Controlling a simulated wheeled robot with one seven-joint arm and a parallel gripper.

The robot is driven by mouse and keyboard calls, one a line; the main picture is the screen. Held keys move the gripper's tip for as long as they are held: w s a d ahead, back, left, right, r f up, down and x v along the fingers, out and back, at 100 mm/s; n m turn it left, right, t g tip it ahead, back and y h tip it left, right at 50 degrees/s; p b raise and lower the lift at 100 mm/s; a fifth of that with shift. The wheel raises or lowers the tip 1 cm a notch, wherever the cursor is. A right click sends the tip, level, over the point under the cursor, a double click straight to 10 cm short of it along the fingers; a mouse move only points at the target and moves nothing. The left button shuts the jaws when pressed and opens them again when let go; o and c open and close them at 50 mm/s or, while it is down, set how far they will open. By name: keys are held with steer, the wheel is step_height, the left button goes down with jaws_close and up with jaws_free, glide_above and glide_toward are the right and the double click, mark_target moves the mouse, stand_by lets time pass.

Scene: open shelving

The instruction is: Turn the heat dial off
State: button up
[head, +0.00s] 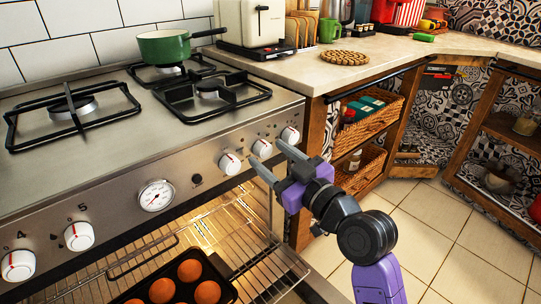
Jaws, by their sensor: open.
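A steel stove front carries a row of white dials with red marks. One dial (229,163) is right of the round gauge (157,195). Another dial (262,149) is near my fingertips, and a third dial (290,135) is at the right end. Two more dials (79,236) (18,265) are at the left. I cannot tell which one is the heat dial. My gripper (266,163) is open and empty, with its two fingers pointing at the panel near the dials at right. Whether a fingertip touches a dial is not clear.
Below the panel the lit oven is open, with a wire rack (258,270) and a dark tin of brown round items (189,270). A green pan (164,48) sits on a rear burner. The counter (390,50) extends right, above wicker baskets (370,122). Tiled floor (440,220) is clear at right.

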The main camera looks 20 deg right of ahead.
steer(key=p+v, duration=0.1)
steer(key=v, duration=0.6)
stand_by(0.4)
steer(key=s+d+r+m+t+h, duration=0.1)
steer(key=d+r+m+t+h, duration=0.1)
steer(key=d+m+h, duration=0.15)
steer(key=s+d+f+m+h, duration=0.1)
steer(key=s+f+m+h, duration=0.3)
steer(key=s, duration=0.4)
steer(key=s+a+f+n+g+y, duration=0.15)
steer(key=s+f, duration=0.25)
steer(key=s, duration=0.5)
steer(key=s+a+f+g+y, duration=0.1)
steer(key=s+a+f+g, duration=0.1)
steer(key=s+f, duration=0.5)
steer(key=s+a+f+n+g+y, duration=0.1)
steer(key=s+a+f, duration=0.1)
steer(key=s, duration=0.9)
step_height(320, 180, up, 28)
steer(key=p, duration=2.8)
steer(key=shift+a+r, duration=0.2)
